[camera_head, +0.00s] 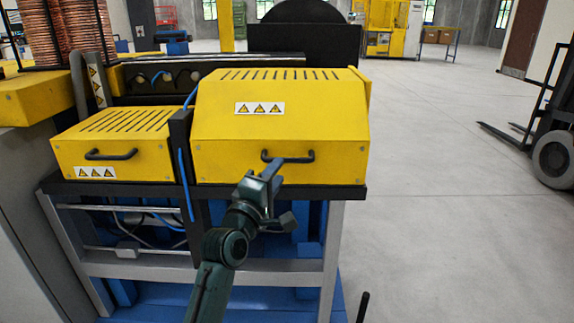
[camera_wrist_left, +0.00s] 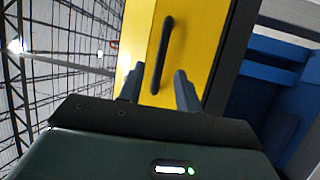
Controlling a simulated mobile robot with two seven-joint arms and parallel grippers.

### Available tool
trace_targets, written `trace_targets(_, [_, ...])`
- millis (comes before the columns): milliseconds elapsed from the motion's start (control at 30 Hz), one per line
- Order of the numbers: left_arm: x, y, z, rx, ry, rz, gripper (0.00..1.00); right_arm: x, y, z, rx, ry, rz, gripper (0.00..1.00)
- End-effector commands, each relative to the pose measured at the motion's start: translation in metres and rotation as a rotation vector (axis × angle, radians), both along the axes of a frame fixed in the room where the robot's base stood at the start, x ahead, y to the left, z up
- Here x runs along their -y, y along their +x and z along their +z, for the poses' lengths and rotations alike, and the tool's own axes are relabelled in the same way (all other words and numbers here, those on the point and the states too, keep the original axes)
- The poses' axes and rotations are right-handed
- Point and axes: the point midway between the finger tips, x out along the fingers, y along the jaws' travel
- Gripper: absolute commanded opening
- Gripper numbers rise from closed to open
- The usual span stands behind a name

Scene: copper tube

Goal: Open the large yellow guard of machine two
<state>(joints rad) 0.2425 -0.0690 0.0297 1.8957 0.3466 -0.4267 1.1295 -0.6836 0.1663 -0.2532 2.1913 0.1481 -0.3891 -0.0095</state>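The large yellow guard (camera_head: 280,110) is down on the machine's dark frame, with slots on top and a warning label on its sloped face. Its black bar handle (camera_head: 298,155) is on the front face. My left gripper (camera_head: 283,190) is just in front of this handle and overlaps part of it in the head view. In the left wrist view the gripper (camera_wrist_left: 160,88) is open, and the handle (camera_wrist_left: 162,55) shows ahead between its two fingers. Whether a finger touches the handle I cannot tell. My right gripper is in neither view.
A smaller yellow guard (camera_head: 113,145) with its own handle sits to the left, past a dark post (camera_head: 182,150) with a blue hose. Copper coils (camera_head: 70,30) stand at the far left. A forklift (camera_head: 550,130) is at the right. The floor (camera_head: 440,200) between is clear.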

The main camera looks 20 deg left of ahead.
Motion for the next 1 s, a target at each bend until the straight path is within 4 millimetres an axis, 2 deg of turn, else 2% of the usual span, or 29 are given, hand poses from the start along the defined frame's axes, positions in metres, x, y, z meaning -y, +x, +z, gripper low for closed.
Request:
trace_targets(33, [0.002, 0.011, 0.001, 0.003, -0.001, 0.000, 0.34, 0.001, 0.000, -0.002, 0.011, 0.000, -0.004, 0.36])
trace_targets(200, [0.005, 0.039, 0.004, 0.001, 0.000, -0.001, 0.34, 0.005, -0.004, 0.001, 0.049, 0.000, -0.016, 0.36])
trace_targets(400, [0.007, 0.056, 0.008, -0.001, 0.000, 0.000, 0.34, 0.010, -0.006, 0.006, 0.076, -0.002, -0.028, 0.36])
trace_targets(767, [0.007, 0.059, 0.010, -0.002, 0.000, 0.000, 0.33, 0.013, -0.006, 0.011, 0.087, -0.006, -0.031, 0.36])
trace_targets(1000, [0.007, 0.059, 0.010, -0.002, 0.001, 0.000, 0.14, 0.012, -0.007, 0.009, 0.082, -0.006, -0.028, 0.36])
